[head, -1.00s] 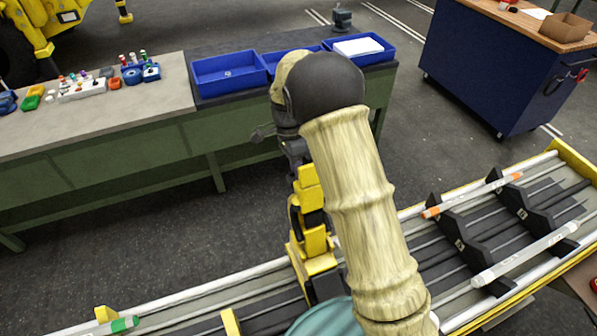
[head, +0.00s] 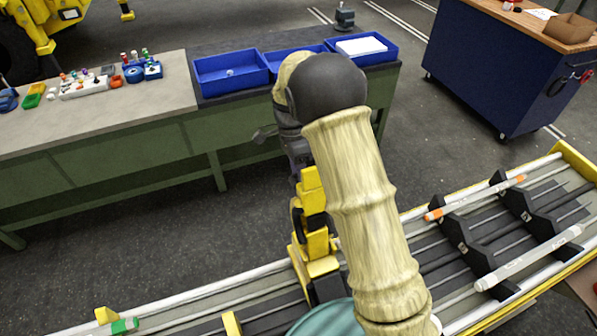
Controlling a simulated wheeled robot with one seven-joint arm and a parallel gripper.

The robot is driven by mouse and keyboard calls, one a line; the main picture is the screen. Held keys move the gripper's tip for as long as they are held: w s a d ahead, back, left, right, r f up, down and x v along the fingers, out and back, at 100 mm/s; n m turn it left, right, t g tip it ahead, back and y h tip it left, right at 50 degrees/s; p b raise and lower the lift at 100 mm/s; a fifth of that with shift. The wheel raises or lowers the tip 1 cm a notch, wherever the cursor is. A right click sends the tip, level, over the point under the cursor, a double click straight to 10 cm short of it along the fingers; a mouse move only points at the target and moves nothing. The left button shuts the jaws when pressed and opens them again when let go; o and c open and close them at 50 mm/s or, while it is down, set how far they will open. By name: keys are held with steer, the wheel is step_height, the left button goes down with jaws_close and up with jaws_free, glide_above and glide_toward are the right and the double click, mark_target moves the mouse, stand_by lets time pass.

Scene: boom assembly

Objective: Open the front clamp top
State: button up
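A yellow and black clamp (head: 316,240) stands upright on the long yellow-edged rail fixture, in the lower middle of the head view. I take it for the front clamp; its top is partly hidden behind my arm. My gripper (head: 296,158) is at the clamp's upper end, below the dark wrist joint. My arm covers most of it, and the fingertips are not clear. A small grey part (head: 264,135) sticks out to the left there; I cannot tell whether it is a finger or a clamp handle. I cannot tell whether the gripper touches the clamp.
The rail fixture (head: 185,299) runs from lower left to right. A green workbench (head: 100,180) with blue bins (head: 232,85) stands behind. Grey floor lies between.

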steer(key=b+v, duration=0.3)
steer(key=v, duration=1.4)
steer(key=shift+r, duration=0.15)
steer(key=shift+a, duration=0.15)
steer(key=shift+w, duration=0.15)
